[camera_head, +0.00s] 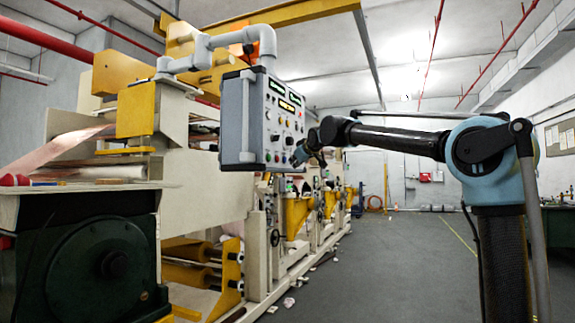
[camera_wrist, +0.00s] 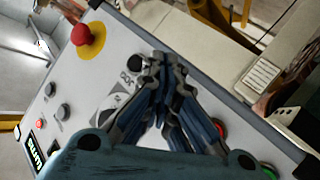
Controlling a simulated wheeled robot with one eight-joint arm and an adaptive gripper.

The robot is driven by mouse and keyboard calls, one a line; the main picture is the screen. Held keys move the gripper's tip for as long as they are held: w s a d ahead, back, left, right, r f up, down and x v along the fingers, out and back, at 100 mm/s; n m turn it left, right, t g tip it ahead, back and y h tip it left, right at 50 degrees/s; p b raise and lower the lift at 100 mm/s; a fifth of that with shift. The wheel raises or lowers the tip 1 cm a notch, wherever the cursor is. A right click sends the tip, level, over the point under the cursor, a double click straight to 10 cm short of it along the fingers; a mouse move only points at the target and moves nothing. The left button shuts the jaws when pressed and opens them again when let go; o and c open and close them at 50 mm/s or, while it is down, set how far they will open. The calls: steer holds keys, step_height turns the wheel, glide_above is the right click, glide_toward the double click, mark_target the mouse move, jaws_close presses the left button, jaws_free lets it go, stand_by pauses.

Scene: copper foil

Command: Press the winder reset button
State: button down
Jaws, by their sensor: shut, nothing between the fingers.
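The grey control box (camera_head: 235,122) hangs from a pipe arm, its face with displays and several buttons turned right. My gripper (camera_head: 297,157) is at the lower part of that face. In the wrist view my gripper (camera_wrist: 163,68) is shut with nothing between the fingers, its tips over the panel (camera_wrist: 75,65) beside a dark round button (camera_wrist: 136,63). Whether the tips touch the panel or that button, I cannot tell. A red button (camera_wrist: 220,129) is partly behind the fingers, and a green one (camera_wrist: 269,172) is at the lower edge. Which button is winder reset is not readable.
A red mushroom button on a yellow base (camera_wrist: 82,35) sticks out near the panel's upper corner. Small black knobs (camera_wrist: 64,88) and a lit display (camera_wrist: 33,153) are to the left. The winder machine (camera_head: 200,180) stands behind the box; the floor (camera_head: 400,255) at right is clear.

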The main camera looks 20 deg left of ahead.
steer(key=shift+a, duration=0.1)
steer(key=shift+a, duration=0.35)
steer(key=shift+a, duration=0.45)
stand_by(0.9)
steer(key=shift+d, duration=0.1)
steer(key=shift+s+d, duration=0.1)
steer(key=shift+d, duration=0.7)
steer(key=shift+d, duration=0.1)
steer(key=shift+s+d, duration=0.15)
steer(key=shift+d, duration=1.05)
steer(key=shift+s+d, duration=0.15)
steer(key=shift+d, duration=1.05)
